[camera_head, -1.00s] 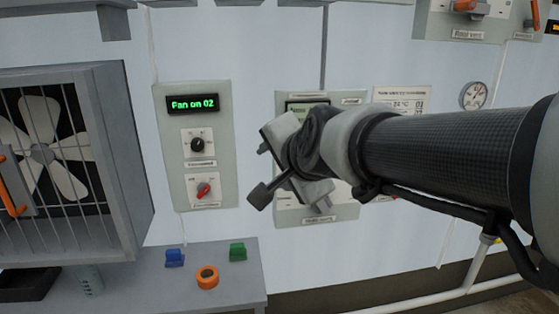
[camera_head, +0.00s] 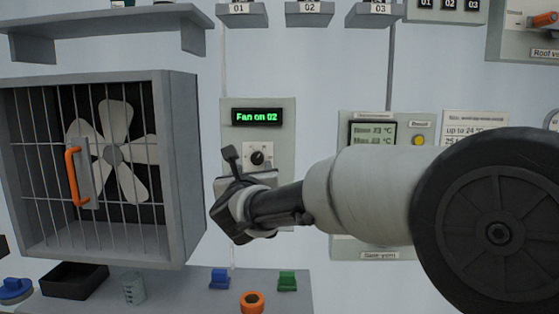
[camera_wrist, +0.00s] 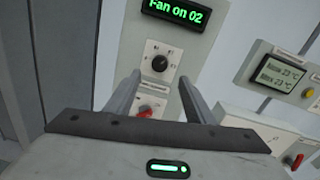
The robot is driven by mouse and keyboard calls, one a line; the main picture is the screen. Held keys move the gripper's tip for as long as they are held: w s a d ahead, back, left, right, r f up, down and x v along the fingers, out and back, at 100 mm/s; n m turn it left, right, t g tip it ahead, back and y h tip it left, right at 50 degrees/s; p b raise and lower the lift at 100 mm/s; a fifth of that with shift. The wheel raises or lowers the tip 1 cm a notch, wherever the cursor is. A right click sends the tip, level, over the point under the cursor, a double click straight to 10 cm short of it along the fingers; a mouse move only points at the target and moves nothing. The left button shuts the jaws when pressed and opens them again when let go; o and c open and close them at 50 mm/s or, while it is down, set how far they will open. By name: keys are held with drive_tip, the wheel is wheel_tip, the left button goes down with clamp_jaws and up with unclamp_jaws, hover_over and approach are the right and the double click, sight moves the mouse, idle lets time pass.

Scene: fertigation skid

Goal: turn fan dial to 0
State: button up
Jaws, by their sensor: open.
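The fan panel has a lit green display (camera_head: 257,116) reading "Fan on 02"; the display also shows in the wrist view (camera_wrist: 178,12). Below it is a black fan dial (camera_head: 257,157) with marks around it, seen clearly in the wrist view (camera_wrist: 160,63). A red knob (camera_wrist: 146,112) sits lower on the panel, partly between my fingers in the wrist view and hidden in the head view. My gripper (camera_head: 228,160) is open and empty in front of the panel. In the wrist view its fingers (camera_wrist: 153,90) reach toward the panel, with the dial just beyond and between the tips.
A caged fan (camera_head: 112,155) with an orange handle (camera_head: 76,176) stands left of the panel. A thermostat box (camera_head: 374,132) is to the right. Below is a bench (camera_head: 180,292) with blue (camera_head: 220,279), green (camera_head: 287,281) and orange (camera_head: 252,302) items. A shelf (camera_head: 105,20) is above the fan.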

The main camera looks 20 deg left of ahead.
sight(257, 158)
drive_tip(key=p+x, duration=0.1)
drive_tip(key=x, duration=1)
drive_tip(key=c, duration=1.1)
drive_tip(key=shift+o, duration=0.2)
